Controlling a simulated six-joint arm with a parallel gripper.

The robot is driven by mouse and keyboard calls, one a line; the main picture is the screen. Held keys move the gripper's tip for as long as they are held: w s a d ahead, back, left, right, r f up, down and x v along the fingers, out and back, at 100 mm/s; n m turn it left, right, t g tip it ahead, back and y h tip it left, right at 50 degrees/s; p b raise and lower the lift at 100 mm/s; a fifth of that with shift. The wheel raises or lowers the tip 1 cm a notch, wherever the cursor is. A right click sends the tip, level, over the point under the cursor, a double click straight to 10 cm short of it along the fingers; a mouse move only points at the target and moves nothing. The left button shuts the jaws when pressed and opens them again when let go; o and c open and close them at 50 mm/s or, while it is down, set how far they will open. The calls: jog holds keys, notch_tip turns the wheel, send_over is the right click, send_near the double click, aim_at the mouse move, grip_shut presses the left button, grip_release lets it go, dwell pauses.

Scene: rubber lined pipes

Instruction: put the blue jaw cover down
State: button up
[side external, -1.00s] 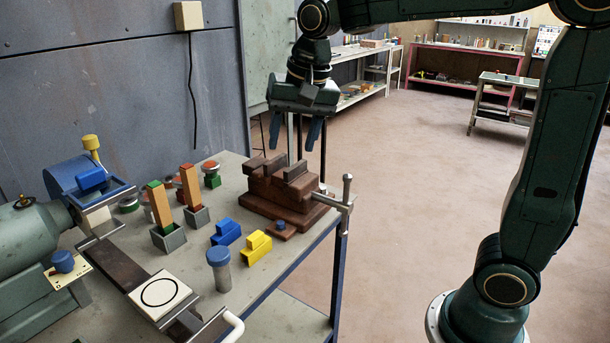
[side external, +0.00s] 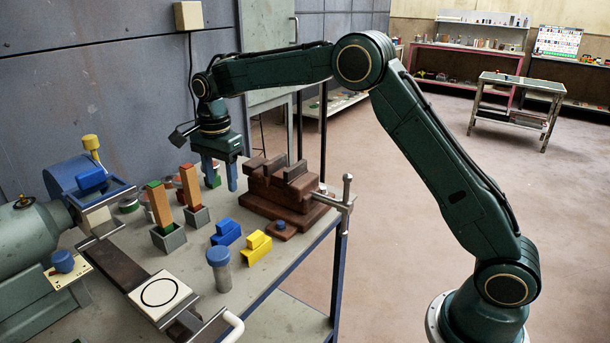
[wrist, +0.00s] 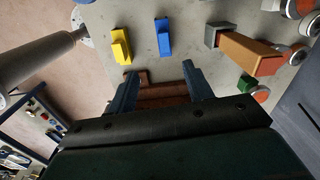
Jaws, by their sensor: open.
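A stepped blue jaw cover (side external: 226,234) lies on the grey bench top, beside a similar yellow block (side external: 257,248). Both also show in the wrist view, the blue one (wrist: 163,37) to the right of the yellow one (wrist: 121,46). A second blue block (side external: 91,180) sits on the machine at the left; I cannot tell for sure which blue piece is the named one. My gripper (side external: 220,187) points down with its two blue fingers apart and nothing between them. It hangs above the bench behind the blue block, left of the brown vise (side external: 283,190).
Grey sockets with upright wooden bars (side external: 160,205) and (side external: 191,187) stand left of my gripper. A blue-capped post (side external: 219,270) stands near the front edge. A white plate with a black ring (side external: 160,293) lies front left.

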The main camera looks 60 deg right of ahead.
aim_at(224, 222)
jog(key=shift+w+a+f+m, duration=0.15)
jog(key=shift+w+f+m, duration=0.45)
jog(key=shift+f, duration=0.45)
jog(key=shift+f, duration=0.15)
jog(key=shift+f, duration=4.15)
jog(key=shift+f, duration=2.6)
